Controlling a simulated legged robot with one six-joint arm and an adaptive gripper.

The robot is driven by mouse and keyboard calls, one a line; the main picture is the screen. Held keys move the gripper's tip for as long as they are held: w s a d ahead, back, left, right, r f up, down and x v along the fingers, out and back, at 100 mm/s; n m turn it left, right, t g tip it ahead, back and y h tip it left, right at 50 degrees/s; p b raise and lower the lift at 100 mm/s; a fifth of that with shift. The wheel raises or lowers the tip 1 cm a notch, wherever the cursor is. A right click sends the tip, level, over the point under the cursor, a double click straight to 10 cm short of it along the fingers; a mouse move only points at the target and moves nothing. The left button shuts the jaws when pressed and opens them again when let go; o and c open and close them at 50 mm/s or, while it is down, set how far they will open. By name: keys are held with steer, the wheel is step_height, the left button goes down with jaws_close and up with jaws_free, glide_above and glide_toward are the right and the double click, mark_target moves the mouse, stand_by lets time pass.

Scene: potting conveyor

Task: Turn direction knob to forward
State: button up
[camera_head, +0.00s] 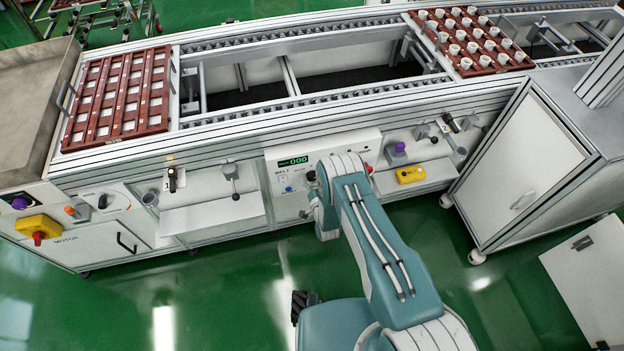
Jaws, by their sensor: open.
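The belt control panel (277,177) is on the front of the conveyor, with a green display reading 000 and the word BELT. A dark knob (311,176) sits on it, just left of my arm, and a blue button (288,189) is lower left. A red button (369,169) shows to the right of my arm. The small labels are too blurred to read, so I cannot tell which control sets direction or where it points. My teal arm covers the panel's middle. My gripper is not visible, hidden by the arm or out of frame.
A red tray of square cells (68,144) and a red tray of white pots (466,70) sit on the conveyor. Shelves (212,217) jut out left of the panel. A yellow box (410,174) and a white cabinet (518,165) stand right.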

steer(key=v, duration=1.2)
